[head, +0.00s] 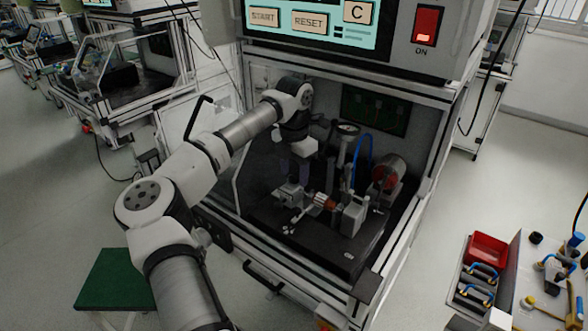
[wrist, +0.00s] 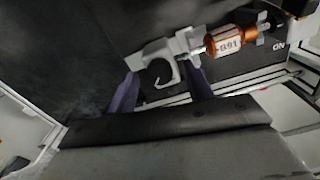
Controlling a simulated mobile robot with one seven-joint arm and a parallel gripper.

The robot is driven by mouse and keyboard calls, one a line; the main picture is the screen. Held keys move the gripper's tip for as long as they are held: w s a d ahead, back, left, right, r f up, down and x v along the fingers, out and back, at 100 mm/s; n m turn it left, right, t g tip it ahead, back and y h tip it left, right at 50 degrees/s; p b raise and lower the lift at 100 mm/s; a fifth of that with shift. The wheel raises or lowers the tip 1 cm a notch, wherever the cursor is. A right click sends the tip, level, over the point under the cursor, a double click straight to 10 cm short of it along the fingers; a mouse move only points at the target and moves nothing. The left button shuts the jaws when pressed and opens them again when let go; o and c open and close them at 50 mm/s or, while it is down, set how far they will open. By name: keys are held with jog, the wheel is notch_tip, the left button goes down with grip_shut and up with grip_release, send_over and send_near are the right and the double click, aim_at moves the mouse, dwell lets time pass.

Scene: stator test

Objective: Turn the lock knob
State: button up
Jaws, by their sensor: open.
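My gripper (wrist: 163,80) is open, with one purple finger on each side of the knob. I cannot tell whether either finger touches it. An orange rotor (wrist: 228,43) with a white label lies to the right of the knob, on the same fixture. In the head view my gripper (head: 296,172) points down inside the test cabinet, just above the fixture; the knob is too small to make out there.
The black base plate (head: 325,257) carries the fixture, a gauge (head: 348,129) and a red-faced round unit (head: 388,173) to the right. A parts table with a red bin (head: 487,250) stands at right.

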jog(key=c, duration=1)
jog(key=shift+o, duration=0.2)
jog(key=shift+n, duration=0.3)
jog(key=n+b, duration=0.2)
jog(key=n, duration=0.2)
jog(key=shift+f, duration=0.1)
jog(key=n+b, duration=0.2)
jog(key=n, duration=0.2)
jog(key=n+b, duration=0.1)
jog(key=n, duration=0.3)
jog(key=shift+n, duration=0.4)
jog(key=shift+n+b, duration=0.8)
jog(key=shift+n, duration=1)
